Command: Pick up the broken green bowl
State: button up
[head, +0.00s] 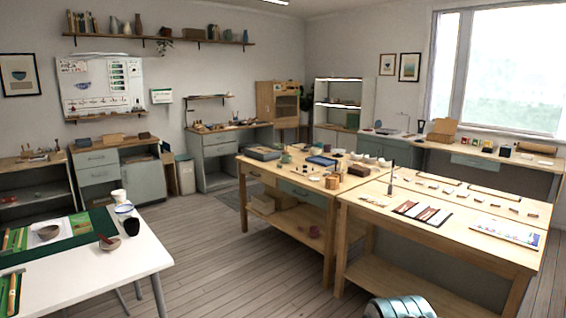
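A small green rounded piece (286,157), perhaps the broken green bowl, sits near the back left of the wooden worktable (285,187) in the middle of the room. It is too small to tell whether it is broken. Another greenish piece (316,150) lies to its right, behind a blue tray. My gripper is not in view. A teal and silver rounded part at the bottom edge seems to be my own arm.
A second wooden table (450,222) adjoins the middle one on the right. Bare floor (225,265) lies between the white table and the worktables.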

aim_at(283, 159)
jog(key=z, duration=0.55)
jog(key=k, duration=0.65)
jog(key=u, duration=0.05)
jog(key=i, duration=1.35)
jog(key=u, duration=1.1)
jog(key=i, duration=1.7)
jog(key=u, duration=0.4)
jog(key=i, duration=2.75)
jog(key=z, duration=0.8)
jog(key=i, duration=1.6)
jog(key=z, duration=0.85)
